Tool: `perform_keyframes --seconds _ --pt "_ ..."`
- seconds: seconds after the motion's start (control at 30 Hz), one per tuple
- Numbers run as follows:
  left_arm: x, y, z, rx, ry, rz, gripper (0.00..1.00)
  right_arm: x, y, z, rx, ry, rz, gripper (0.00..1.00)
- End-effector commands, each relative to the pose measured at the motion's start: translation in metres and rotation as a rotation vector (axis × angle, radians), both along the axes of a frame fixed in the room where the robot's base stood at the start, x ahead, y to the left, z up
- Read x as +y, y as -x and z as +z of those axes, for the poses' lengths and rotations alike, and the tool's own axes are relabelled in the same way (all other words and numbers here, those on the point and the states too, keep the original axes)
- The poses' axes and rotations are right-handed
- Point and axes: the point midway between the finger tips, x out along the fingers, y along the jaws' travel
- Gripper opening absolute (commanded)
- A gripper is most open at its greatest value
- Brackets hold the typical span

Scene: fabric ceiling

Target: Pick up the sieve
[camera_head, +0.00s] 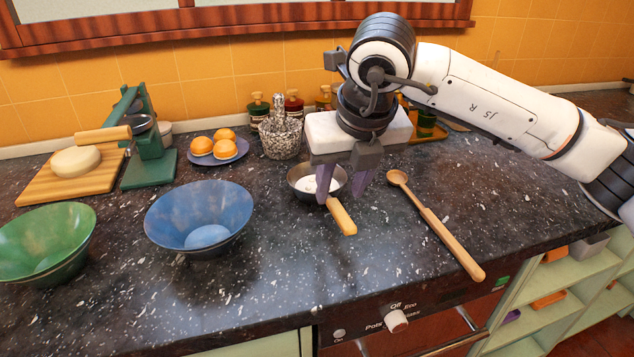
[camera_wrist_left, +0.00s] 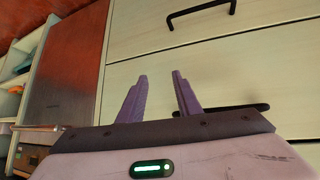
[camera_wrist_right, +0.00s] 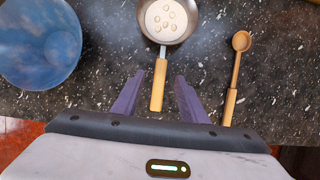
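The sieve (camera_head: 302,178) is a small round metal bowl with a pale perforated base and a light wooden handle (camera_head: 342,216). It lies on the dark speckled counter, with its handle towards the front edge. In the right wrist view the sieve (camera_wrist_right: 166,19) is at the top centre and its handle points down between my fingers. My right gripper (camera_head: 342,196) is open above the handle, with one purple finger on either side in view; I see no contact. My left gripper (camera_wrist_left: 160,95) is open and empty, facing pale drawer fronts, away from the sieve.
A wooden spoon (camera_head: 437,228) lies just right of the sieve. A blue bowl (camera_head: 199,216) and a green bowl (camera_head: 45,243) stand to the left. A stone mortar (camera_head: 281,139), a plate of oranges (camera_head: 216,158) and several bottles are behind. The counter in front is clear.

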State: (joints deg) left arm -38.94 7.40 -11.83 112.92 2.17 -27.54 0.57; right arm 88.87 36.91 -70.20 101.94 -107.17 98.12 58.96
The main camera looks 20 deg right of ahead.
Motion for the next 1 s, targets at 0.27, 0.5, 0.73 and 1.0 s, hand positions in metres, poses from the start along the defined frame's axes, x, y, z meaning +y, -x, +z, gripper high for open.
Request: perform_keyframes --seconds 0.27,0.5,0.73,1.0 --pt "0.001 0.013 -0.009 0.033 -0.002 0.001 0.31 0.0 -0.011 -0.025 0.0 -0.001 -0.001 0.39" --pt "0.002 0.011 0.0 0.026 -0.001 0.004 0.31 -0.001 -0.023 -0.057 0.003 -0.002 0.001 0.39" --pt "0.003 0.005 0.003 0.013 -0.001 0.008 0.31 0.0 -0.03 -0.072 0.0 -0.001 0.002 0.39" --pt "0.004 0.002 0.004 0.007 -0.002 0.008 0.31 0.0 -0.029 -0.071 0.0 -0.002 0.002 0.2"
